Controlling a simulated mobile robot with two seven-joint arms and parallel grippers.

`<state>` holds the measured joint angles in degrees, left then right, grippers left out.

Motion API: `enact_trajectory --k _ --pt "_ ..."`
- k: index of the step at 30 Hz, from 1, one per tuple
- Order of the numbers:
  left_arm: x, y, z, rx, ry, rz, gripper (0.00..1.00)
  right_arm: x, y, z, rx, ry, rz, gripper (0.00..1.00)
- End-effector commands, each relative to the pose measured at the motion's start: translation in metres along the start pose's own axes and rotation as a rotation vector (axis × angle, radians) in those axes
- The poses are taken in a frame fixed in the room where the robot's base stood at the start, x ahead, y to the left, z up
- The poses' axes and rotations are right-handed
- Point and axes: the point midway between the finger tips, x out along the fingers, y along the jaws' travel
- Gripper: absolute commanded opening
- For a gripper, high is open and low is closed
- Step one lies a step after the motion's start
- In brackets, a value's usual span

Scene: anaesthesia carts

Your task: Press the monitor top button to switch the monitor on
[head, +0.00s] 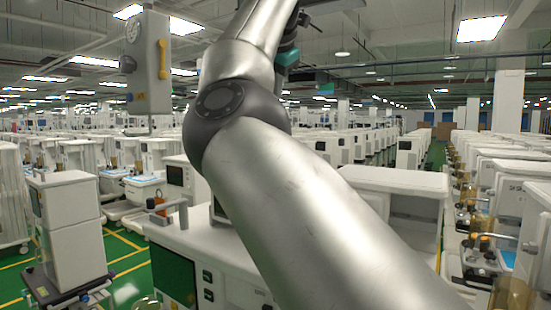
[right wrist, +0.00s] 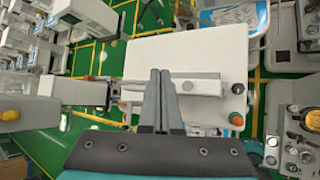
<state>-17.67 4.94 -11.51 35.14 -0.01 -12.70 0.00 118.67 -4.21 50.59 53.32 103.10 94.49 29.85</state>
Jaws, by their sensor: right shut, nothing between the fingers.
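The monitor's narrow top (right wrist: 208,87) shows from above in the right wrist view, with a small round grey spot on it that looks like the button (right wrist: 187,86). My right gripper (right wrist: 160,73) is shut and empty. Its fingertips appear just left of that spot and overlap the monitor's left part in the picture. I cannot tell the gap in depth. In the head view, my right arm crosses the middle and hides most of the monitor; a dark edge of its screen (head: 216,210) shows beside the arm. Whether the screen is lit is hidden. My left gripper is not in view.
The white cart (head: 225,245) stands under my arm, with a green front panel (head: 172,275). Its large white top (right wrist: 205,50) is around the monitor in the wrist view. A white machine (head: 72,225) stands at left. Rows of carts fill the back. Green floor shows at left.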

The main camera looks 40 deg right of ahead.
Motion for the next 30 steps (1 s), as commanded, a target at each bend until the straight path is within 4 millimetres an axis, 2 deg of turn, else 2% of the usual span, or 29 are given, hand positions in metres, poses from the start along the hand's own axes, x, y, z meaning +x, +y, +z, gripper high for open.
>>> enact_trajectory --k 5,12,21,30 --pt "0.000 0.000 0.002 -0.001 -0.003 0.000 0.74 0.002 -0.001 -0.001 0.000 0.000 -0.001 0.00" --pt "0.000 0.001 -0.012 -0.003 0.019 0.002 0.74 0.015 -0.011 -0.011 0.001 0.000 -0.003 0.00" --pt "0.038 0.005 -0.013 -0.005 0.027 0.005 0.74 0.041 -0.030 -0.029 0.000 -0.001 -0.002 0.00" --pt "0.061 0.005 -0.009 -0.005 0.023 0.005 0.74 0.059 -0.043 -0.043 -0.001 0.000 -0.001 0.00"
